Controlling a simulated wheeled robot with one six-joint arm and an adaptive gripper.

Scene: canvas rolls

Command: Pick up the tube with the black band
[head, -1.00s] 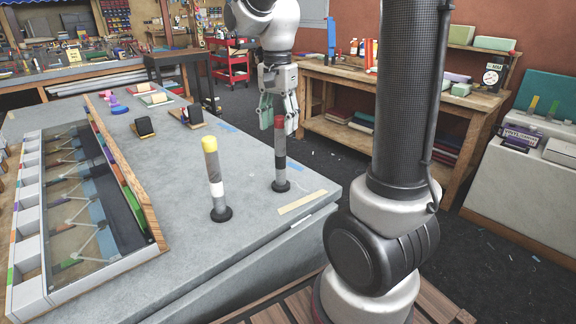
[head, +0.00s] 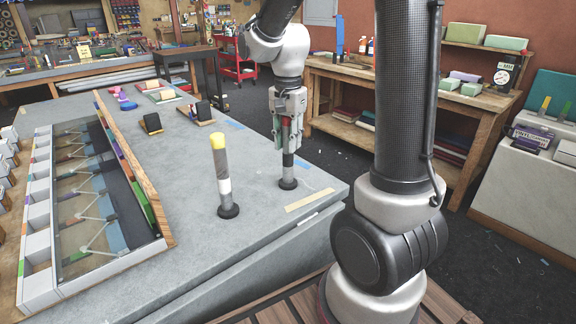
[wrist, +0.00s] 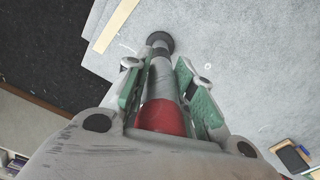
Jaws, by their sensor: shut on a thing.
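The tube with the black band (head: 288,160) stands upright in a round dark foot on the grey table (head: 265,215), near its right edge. It is grey with a red cap. My gripper (head: 287,146) has come down over its upper part and is shut on it, with a finger on each side. In the wrist view the red cap (wrist: 163,118) sits between the green-padded fingers (wrist: 157,76), and the shaft runs down to the dark foot.
A second upright tube (head: 220,165) with a yellow cap and white band stands left of it. A long compartmented case (head: 160,245) lies at the table's left. Tape strips (head: 310,200) lie near the front edge. A wooden workbench (head: 400,90) stands behind.

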